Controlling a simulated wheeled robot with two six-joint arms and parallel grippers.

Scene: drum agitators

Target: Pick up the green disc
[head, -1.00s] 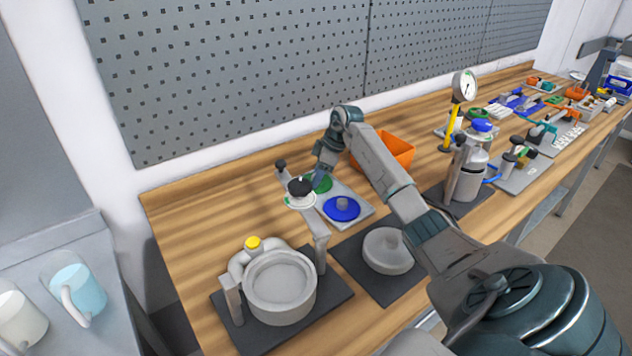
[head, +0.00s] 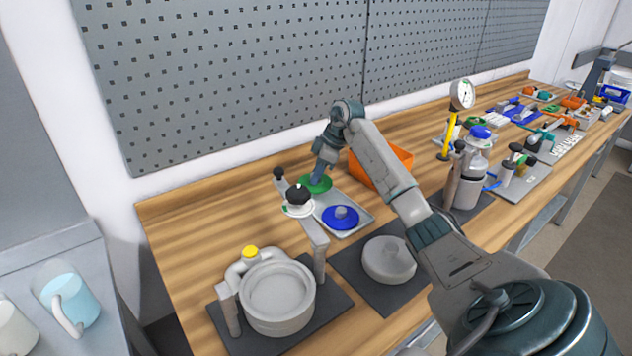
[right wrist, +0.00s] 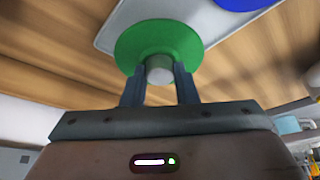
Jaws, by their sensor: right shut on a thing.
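The green disc (head: 316,183) is at the back end of the grey tray on the bench. My right gripper (head: 317,178) is shut on the disc's pale central knob. In the right wrist view the green disc (right wrist: 158,45) is just beyond my right gripper (right wrist: 160,75), whose two fingers stand either side of the knob. The disc overlaps the tray's edge in that view. I cannot tell exactly how far it is above the tray. My left gripper is not in view.
A blue disc (head: 341,217) sits on the tray (head: 362,213). A black-knobbed agitator head (head: 298,198) stands close left of the green disc. An orange bin (head: 385,163) is behind my right arm. A grey drum (head: 277,295) and a round lid (head: 389,259) are in front.

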